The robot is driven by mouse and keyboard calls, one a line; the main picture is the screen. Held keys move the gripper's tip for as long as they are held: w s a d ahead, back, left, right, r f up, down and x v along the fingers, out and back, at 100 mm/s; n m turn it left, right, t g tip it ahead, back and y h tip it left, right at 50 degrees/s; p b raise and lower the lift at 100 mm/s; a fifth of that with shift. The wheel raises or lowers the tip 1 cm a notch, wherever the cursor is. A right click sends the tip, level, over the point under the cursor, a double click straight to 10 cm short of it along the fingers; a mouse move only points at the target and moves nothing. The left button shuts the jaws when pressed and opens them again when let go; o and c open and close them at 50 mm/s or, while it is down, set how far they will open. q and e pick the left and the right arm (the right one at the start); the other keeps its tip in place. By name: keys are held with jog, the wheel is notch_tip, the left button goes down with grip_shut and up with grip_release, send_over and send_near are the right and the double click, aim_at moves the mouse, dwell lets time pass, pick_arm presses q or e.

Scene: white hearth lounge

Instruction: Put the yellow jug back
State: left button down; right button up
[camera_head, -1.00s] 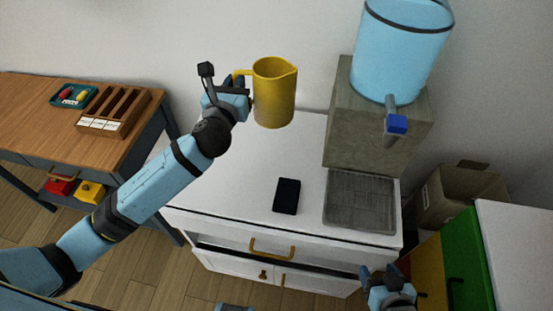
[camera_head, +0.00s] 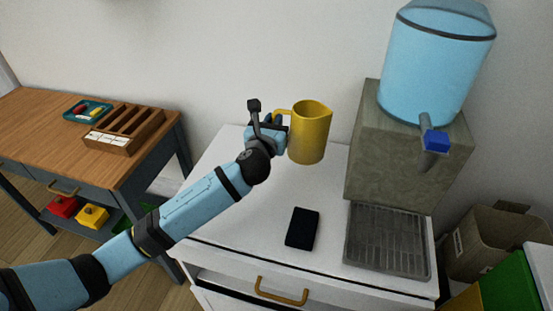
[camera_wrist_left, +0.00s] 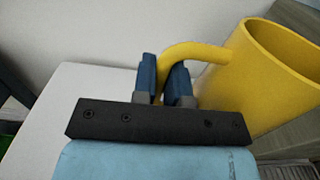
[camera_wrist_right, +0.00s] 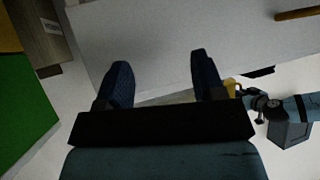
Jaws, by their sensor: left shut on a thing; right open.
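The yellow jug (camera_head: 309,135) is upright at the back of the white cabinet top, in front of the wall. My left gripper (camera_head: 278,121) is shut on its handle, at the jug's left side. In the left wrist view the handle passes between the two blue fingers (camera_wrist_left: 162,80), with the jug (camera_wrist_left: 262,75) to the right. Whether the jug's base touches the cabinet top is hard to tell. My right gripper (camera_wrist_right: 160,85) shows in the right wrist view, open and empty; it is out of the head view.
A water dispenser (camera_head: 405,150) with a blue tap and a drip grille (camera_head: 387,240) stands right on the white cabinet (camera_head: 240,215). A black flat object (camera_head: 302,228) lies in front of the jug. A wooden table (camera_head: 45,130) is at left, a cardboard box (camera_head: 495,240) at right.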

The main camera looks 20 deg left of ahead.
pick_arm(q)
notch_tip(320, 180, down, 6)
jog(key=shift+r+b, duration=0.25)
jog(key=shift+b, duration=0.35)
jog(key=shift+f, duration=0.4)
notch_tip(320, 180, down, 3)
jog(key=shift+f+b, duration=0.15)
jog(key=shift+b, duration=0.55)
jog(key=shift+f, duration=0.4)
pick_arm(e)
jog(key=shift+a+f, duration=0.1)
jog(key=shift+f, duration=0.5)
pick_arm(q)
jog(key=shift+f, duration=0.1)
jog(key=c, duration=1.5)
grip_release()
jog(key=shift+f, duration=0.1)
jog(key=o, duration=0.3)
jog(key=shift+o, duration=0.2)
